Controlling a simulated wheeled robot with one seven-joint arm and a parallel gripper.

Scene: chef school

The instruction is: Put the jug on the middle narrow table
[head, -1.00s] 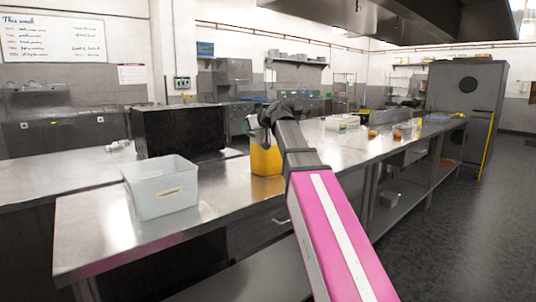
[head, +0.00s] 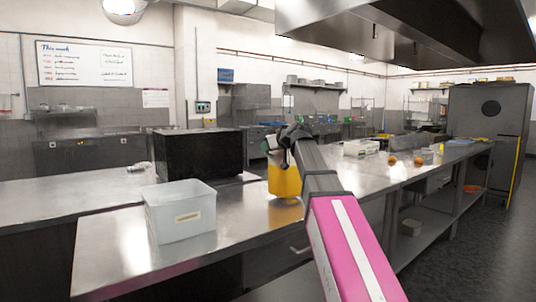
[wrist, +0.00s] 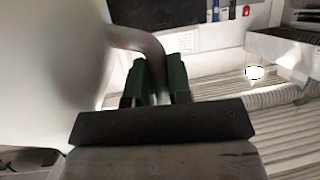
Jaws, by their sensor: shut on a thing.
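The jug (wrist: 45,70) fills the left of the wrist view as a large, smooth, pale grey body with a curved metal handle (wrist: 150,42). The green fingers of my gripper (wrist: 158,76) are shut on this handle. In the head view my gripper (head: 284,138) is at the end of my arm, over or in front of the long steel table (head: 240,215). The jug is mostly hidden there, and I cannot tell its height above the steel. Which steel table is the middle narrow one is not clear from these views.
A translucent tub (head: 182,218) stands on the long table's near left part. A yellow object (head: 285,182) shows just below my gripper. A black box-shaped unit (head: 198,153) stands behind. Small orange items (head: 392,160) and a white tray (head: 361,147) are farther right.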

